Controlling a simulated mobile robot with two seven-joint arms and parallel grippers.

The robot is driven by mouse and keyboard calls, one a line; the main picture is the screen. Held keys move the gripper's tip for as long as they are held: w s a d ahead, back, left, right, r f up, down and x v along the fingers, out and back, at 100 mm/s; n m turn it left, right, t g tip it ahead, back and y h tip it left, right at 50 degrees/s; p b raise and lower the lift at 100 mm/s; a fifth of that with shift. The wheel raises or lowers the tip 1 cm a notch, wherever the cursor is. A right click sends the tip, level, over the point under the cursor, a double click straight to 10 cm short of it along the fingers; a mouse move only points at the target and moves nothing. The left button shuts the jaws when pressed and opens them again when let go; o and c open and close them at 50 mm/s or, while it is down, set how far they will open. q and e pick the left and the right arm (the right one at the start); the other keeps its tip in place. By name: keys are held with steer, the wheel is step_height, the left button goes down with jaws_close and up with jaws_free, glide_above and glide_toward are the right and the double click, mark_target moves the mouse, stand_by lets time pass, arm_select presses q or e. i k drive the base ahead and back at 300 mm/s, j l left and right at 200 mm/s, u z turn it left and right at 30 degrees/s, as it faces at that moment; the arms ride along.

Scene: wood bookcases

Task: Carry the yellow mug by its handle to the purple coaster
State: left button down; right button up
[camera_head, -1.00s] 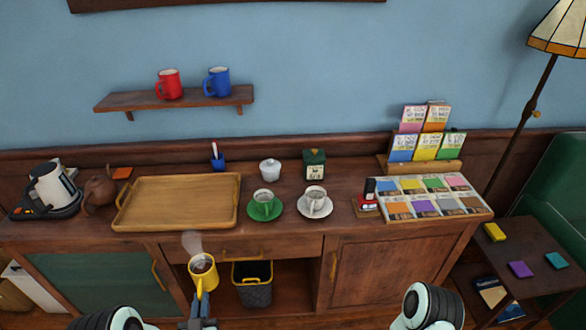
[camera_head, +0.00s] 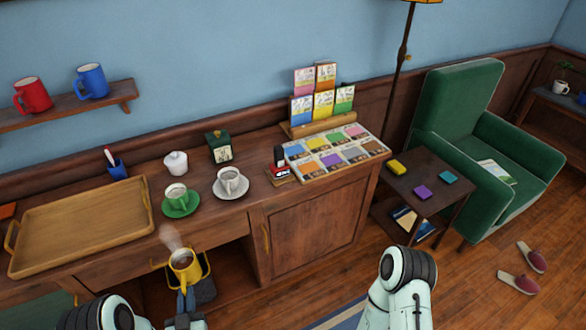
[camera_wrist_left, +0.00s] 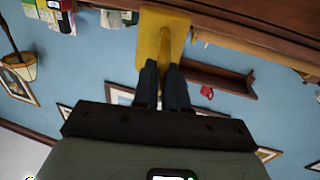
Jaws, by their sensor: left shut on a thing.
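The yellow mug (camera_head: 184,266) is upright, full of a dark drink and steaming, in front of the sideboard in the head view. My left gripper (camera_head: 187,299) is shut on its handle from the near side. The left wrist view shows the fingers (camera_wrist_left: 163,85) closed on the handle, with the yellow mug body (camera_wrist_left: 160,28) beyond. The purple coaster (camera_head: 423,192) lies on the small dark side table (camera_head: 440,170) at the right, between a yellow coaster (camera_head: 397,167) and a teal coaster (camera_head: 448,177). My right gripper is not in view; only part of that arm shows.
The sideboard (camera_head: 310,220) holds a wooden tray (camera_head: 80,225), a green cup and saucer (camera_head: 178,202), a white cup and saucer (camera_head: 231,183) and a card display (camera_head: 335,153). A green armchair (camera_head: 480,130) stands right of the side table. Slippers (camera_head: 520,283) lie on open floor.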

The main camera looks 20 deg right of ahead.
mark_target(421, 195)
steer(key=i+l+z, duration=0.1)
steer(key=l+z, duration=0.15)
steer(key=z, duration=0.2)
steer(key=i+l+z, duration=0.15)
steer(key=z, duration=0.3)
steer(key=i+l+z, duration=0.5)
steer(key=i, duration=0.25)
steer(key=i+l, duration=0.2)
steer(key=i, duration=0.2)
steer(key=i+l, duration=0.15)
steer(key=i, duration=0.2)
